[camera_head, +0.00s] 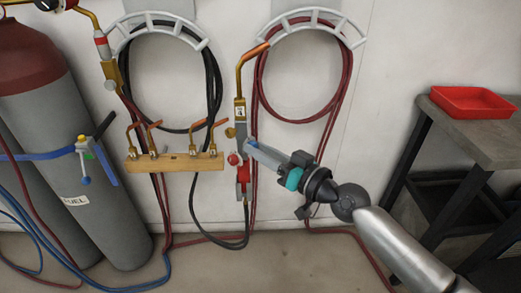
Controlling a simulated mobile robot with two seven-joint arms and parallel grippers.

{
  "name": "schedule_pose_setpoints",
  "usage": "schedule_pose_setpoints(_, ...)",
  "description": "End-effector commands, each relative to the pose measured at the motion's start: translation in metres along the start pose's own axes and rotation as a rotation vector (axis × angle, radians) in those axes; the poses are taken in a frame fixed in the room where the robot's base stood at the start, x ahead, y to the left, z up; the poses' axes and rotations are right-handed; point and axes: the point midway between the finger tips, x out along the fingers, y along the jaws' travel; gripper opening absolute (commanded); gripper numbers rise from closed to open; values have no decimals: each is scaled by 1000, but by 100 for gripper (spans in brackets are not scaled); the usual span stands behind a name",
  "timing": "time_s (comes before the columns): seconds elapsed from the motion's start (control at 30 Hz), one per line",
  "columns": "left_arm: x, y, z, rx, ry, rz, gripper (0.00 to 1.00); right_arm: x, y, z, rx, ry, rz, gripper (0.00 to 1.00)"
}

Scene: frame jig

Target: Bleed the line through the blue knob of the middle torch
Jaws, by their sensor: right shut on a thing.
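A torch (240,112) with a brass body, a small label and a bent copper tip hangs upright on the wall near the picture's middle. Its blue knob (252,143) shows as a small patch at the torch's right side, mostly covered by my gripper. Its red knob (233,159) sticks out lower on the left. My right gripper (256,147) reaches in from the lower right and is shut on the blue knob. My left gripper is not in view.
Another torch (110,72) hangs at the left. A wooden block (175,163) holds several copper tips close left of the middle torch. Gas cylinders (100,180) stand at left. Coiled hoses (262,85) hang behind. A workbench (475,140) with a red tray (475,101) stands right.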

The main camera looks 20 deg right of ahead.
Motion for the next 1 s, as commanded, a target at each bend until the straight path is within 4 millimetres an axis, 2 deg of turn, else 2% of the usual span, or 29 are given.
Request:
schedule_pose_setpoints(0.3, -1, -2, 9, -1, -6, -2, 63, 0, 1, -2, 301, 3, 0, 0)
schedule_pose_setpoints(0.57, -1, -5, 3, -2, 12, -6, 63, 0, 1, -1, 549, 3, -1, 0)
schedule_pose_setpoints(1.0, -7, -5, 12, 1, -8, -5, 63, 0, 2, -1, 956, 3, -1, 0)
